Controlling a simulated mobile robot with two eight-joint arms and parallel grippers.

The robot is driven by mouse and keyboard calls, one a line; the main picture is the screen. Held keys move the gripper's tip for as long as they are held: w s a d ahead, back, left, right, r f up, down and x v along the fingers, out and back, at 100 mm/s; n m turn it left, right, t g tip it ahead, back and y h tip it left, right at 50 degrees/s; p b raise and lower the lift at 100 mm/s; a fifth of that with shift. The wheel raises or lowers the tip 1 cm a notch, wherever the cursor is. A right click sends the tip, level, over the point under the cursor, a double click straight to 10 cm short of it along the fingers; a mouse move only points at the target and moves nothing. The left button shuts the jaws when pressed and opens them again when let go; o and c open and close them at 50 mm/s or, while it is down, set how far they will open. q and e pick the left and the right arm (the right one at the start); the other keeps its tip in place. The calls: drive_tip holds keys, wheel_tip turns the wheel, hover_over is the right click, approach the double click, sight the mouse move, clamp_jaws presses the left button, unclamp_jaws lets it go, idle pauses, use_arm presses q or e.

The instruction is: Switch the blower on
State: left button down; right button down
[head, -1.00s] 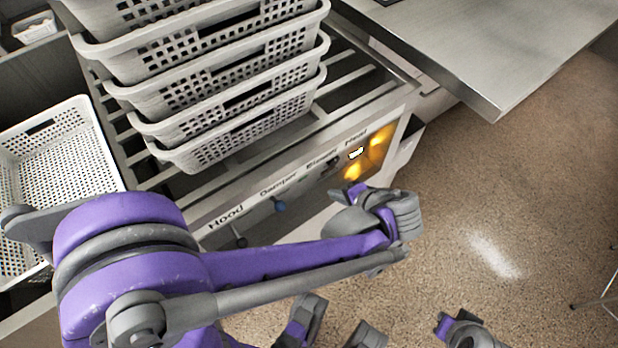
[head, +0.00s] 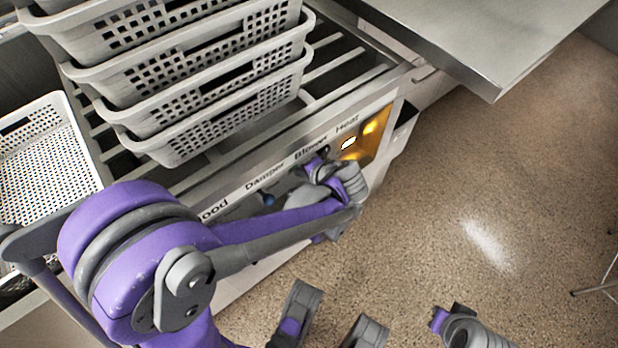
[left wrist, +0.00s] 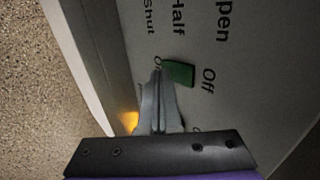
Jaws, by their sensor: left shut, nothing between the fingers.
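The blower control is on the front panel under the "Blower" label (head: 311,147), mostly hidden in the head view by my left gripper (head: 318,170). In the left wrist view, a green knob (left wrist: 179,73) sits on the grey panel, with "Off" to its right and a partly covered label starting with "O" to its left. My left gripper (left wrist: 158,72) is shut and empty, its fingertips right beside the left end of the knob. I cannot tell if they touch it.
Stacked perforated baskets (head: 200,75) stand on the slatted top above the panel, with another basket (head: 45,160) at left. A steel table (head: 490,45) stands at upper right.

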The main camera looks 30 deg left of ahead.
use_arm(q)
drive_tip(key=shift+w+a+f, duration=0.1)
drive_tip(key=shift+w+a, duration=0.05)
drive_tip(key=shift+a, duration=0.15)
idle(0.4)
use_arm(e)
drive_tip(key=shift+r, duration=0.1)
use_arm(q)
drive_tip(key=shift+r+p, duration=0.7)
drive_tip(key=shift+r, duration=0.15)
use_arm(e)
drive_tip(key=shift+s+r, duration=0.15)
drive_tip(key=shift+r, duration=0.5)
drive_tip(key=shift+d, duration=0.1)
